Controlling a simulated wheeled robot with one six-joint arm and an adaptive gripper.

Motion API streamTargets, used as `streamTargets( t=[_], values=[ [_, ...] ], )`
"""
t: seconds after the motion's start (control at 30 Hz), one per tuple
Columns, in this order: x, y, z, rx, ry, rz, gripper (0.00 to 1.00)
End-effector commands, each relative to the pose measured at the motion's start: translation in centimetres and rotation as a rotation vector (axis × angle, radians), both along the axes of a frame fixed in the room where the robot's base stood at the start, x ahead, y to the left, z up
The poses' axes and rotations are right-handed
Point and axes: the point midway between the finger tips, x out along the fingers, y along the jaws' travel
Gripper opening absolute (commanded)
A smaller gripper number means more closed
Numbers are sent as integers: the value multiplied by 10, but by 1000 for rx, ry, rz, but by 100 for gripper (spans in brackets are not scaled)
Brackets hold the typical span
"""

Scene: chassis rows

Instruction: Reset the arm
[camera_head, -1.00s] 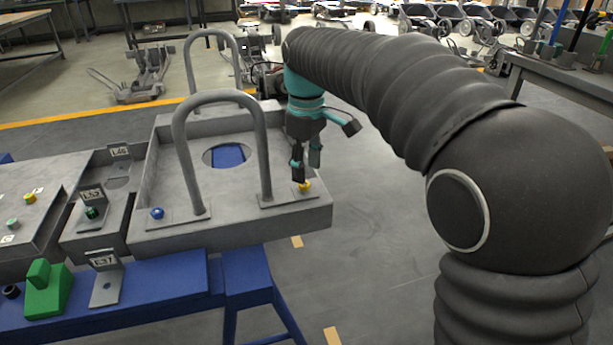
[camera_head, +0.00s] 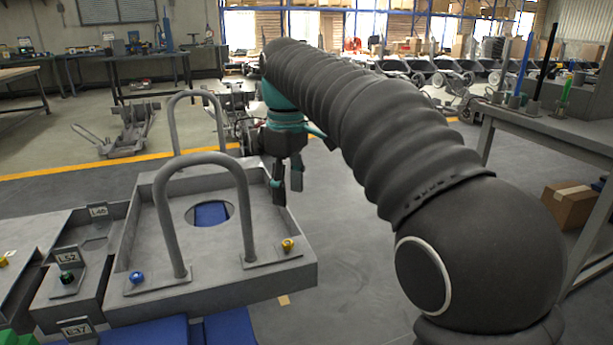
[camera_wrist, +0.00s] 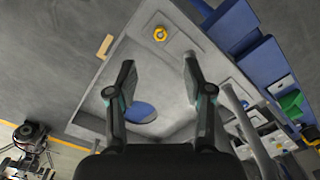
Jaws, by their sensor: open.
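My gripper (camera_head: 287,188) hangs at the end of my black-sleeved arm, above the right side of a grey chassis tray (camera_head: 290,283). Its fingers are apart and nothing is between them. In the wrist view my gripper (camera_wrist: 158,75) also shows open, with the tray behind its fingers. A yellow knob (camera_head: 288,245) sits on a plate at the tray's front right, below and apart from the fingers. It also shows in the wrist view (camera_wrist: 160,34), beyond the fingertips.
Two grey hoop handles (camera_head: 250,190) stand up from the tray. A blue knob (camera_head: 136,277) sits at its front left. Labelled grey boxes (camera_head: 75,285) adjoin on the left. A workbench (camera_head: 560,125) with a cardboard box (camera_head: 568,205) stands at right. Floor between is clear.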

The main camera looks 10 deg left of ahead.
Motion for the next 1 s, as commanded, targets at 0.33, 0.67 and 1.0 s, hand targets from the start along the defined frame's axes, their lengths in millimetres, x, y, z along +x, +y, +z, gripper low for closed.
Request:
streamTargets(
  t=[0.33, 0.67, 1.0],
  values=[
    [14, 10, -47, 45, -53, -226, 51],
    [-17, -56, -85, 101, -104, -514, 51],
    [-87, -170, -113, 190, -192, -854, 51]
  ],
)
